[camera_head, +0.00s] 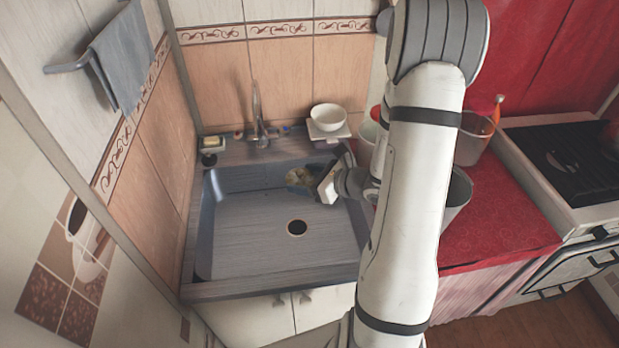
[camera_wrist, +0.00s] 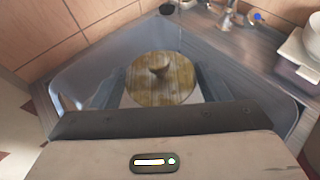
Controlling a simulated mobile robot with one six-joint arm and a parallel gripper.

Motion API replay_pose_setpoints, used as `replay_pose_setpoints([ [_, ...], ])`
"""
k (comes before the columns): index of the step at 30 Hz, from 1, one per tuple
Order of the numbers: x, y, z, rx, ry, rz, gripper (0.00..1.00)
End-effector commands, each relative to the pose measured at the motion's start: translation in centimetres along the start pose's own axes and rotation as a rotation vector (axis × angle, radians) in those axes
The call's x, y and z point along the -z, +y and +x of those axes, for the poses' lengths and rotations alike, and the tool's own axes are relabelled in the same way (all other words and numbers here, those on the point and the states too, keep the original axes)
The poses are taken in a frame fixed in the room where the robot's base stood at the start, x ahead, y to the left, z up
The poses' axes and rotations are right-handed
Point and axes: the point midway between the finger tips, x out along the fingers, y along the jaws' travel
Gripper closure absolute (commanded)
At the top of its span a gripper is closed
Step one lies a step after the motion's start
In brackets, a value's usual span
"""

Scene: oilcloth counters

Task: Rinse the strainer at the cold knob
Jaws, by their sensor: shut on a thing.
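The strainer (camera_head: 299,177) is a round, dark-rimmed piece with a mottled yellow-brown face. My gripper (camera_head: 316,184) is shut on it and holds it over the right back part of the grey sink (camera_head: 245,262). In the wrist view the strainer (camera_wrist: 160,88) shows between the fingers, its lower edge hidden by my gripper's body. The faucet (camera_head: 257,112) stands behind the sink, left of the strainer. The blue-marked cold knob (camera_head: 285,130) is at its right, and a red-marked knob (camera_head: 238,134) at its left. The blue mark (camera_wrist: 257,16) also shows in the wrist view. I see no running water.
A white bowl (camera_head: 328,116) on a white stand is at the sink's back right corner. A soap dish (camera_head: 212,144) is at the back left. Buckets (camera_head: 473,142) and a stove (camera_head: 565,150) are at right. The basin around the drain (camera_head: 297,227) is clear.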

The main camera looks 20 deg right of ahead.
Motion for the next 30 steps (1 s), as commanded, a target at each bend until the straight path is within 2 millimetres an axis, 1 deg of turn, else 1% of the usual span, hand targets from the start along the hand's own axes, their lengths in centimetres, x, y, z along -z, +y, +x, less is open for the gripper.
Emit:
replay_pose_setpoints([
  [30, -1.6, -3.0, 9.5, 0.001, -0.001, -0.001, 0.68],
])
